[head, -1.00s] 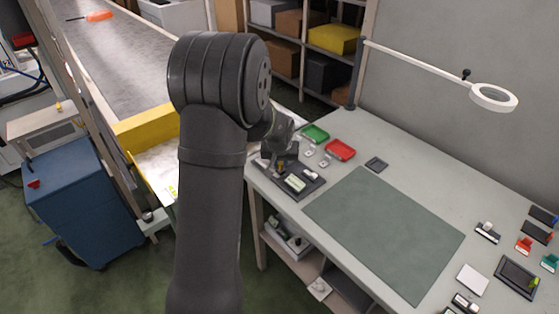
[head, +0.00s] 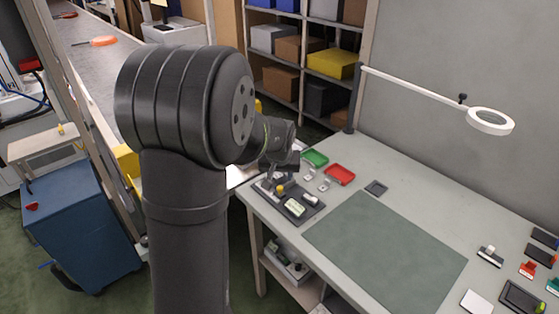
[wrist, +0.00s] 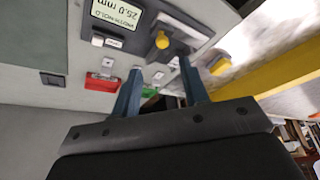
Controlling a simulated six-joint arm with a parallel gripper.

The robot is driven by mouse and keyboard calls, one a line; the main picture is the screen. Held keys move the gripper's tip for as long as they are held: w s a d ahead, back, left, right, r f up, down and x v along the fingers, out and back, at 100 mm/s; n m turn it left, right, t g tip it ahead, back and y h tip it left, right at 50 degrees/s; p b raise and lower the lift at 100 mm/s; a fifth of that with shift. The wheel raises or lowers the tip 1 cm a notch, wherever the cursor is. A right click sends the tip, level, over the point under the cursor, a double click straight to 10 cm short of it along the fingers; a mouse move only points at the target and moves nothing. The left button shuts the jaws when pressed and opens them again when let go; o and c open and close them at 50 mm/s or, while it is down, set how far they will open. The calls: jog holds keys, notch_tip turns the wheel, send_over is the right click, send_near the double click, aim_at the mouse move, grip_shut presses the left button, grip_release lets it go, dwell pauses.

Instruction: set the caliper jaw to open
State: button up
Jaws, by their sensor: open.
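The caliper gauge (head: 316,210) stands on a dark base at the left corner of the table. It has a pale display and a yellow knob (head: 280,189). In the wrist view the display (wrist: 118,17) reads 25.0 mm, upside down, and the yellow knob (wrist: 162,41) is beyond my fingertips. My gripper (wrist: 158,76) is open with nothing between its fingers. In the head view my gripper (head: 284,166) is above the rear of the gauge, partly behind my own arm. I cannot tell the jaw's setting.
A green tray (head: 315,158) and a red tray (head: 340,175) lie behind the gauge. A green mat (head: 385,245) covers the table's middle. A ring lamp (head: 490,121) reaches over the back. The conveyor (head: 92,50) runs at the left, with a yellow edge nearby.

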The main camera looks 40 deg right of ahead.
aim_at(281, 188)
jog(key=v, duration=0.8)
jog(key=shift+r, duration=0.25)
jog(key=x, duration=1.7)
jog(key=shift+w+f, duration=0.1)
jog(key=shift+f, duration=0.1)
